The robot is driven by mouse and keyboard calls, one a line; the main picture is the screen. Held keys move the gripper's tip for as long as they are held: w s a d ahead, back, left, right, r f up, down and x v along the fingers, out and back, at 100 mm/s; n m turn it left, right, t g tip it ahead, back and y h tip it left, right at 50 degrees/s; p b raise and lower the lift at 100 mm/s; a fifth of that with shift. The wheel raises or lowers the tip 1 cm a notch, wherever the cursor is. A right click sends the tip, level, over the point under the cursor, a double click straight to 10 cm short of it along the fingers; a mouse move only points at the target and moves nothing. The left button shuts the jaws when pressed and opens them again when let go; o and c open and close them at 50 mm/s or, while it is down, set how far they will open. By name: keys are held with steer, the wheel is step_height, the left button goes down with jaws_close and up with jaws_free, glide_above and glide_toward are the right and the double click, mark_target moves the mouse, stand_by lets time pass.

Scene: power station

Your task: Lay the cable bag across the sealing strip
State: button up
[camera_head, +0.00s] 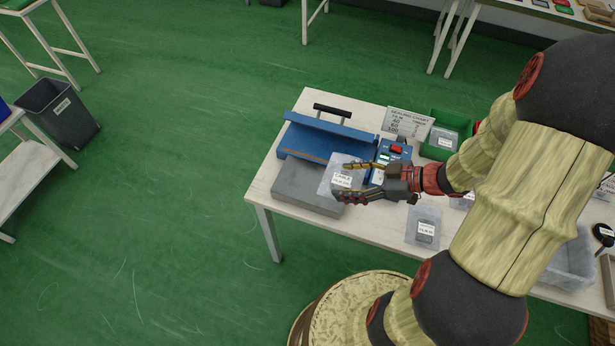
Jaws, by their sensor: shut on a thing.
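The cable bag (341,180) is a clear bag with a white label reading "CABLE". My gripper (350,182) is shut on it and holds it above the grey plate (296,192) in front of the sealer. The blue sealer (318,147) stands on the white table with its black-handled upper bar raised. The sealing strip (306,155) shows as a thin brown line along the sealer's base. The bag is in front of and to the right of the strip's visible left part. The bag and gripper partly hide the strip's right end. I cannot tell whether the bag touches the plate.
A blue control box (393,152) and a sealing chart (406,122) stand right of the sealer. A green bin (440,153) holds a labelled bag. Another labelled bag (424,228) lies near the table's front edge. A clear tub (570,262) is at the right.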

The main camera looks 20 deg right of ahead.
mark_target(329, 169)
steer(key=w+a+f+b, duration=0.1)
steer(key=w, duration=0.1)
steer(key=w+a+f+b, duration=0.1)
steer(key=w, duration=0.1)
steer(key=w+f+b, duration=0.1)
steer(key=w+f, duration=0.1)
steer(key=w, duration=0.1)
steer(key=shift+w+a+f, duration=0.1)
steer(key=shift+a, duration=0.3)
steer(key=w+f+b, duration=0.1)
steer(key=f, duration=0.1)
steer(key=w+a+f+b, duration=0.1)
steer(key=w+f, duration=0.1)
steer(key=shift+w+a+f, duration=0.1)
steer(key=shift+w+f, duration=0.05)
steer(key=shift+w, duration=0.1)
steer(key=shift+w+f, duration=0.15)
steer(key=shift+f, duration=0.05)
steer(key=shift+w+a+f+b, duration=0.1)
steer(key=shift+w+f+b, duration=0.1)
steer(key=shift+f+b, duration=1.3)
steer(key=shift+f, duration=0.2)
steer(key=shift+f, duration=0.15)
steer(key=o, duration=1.4)
steer(key=shift+c, duration=0.2)
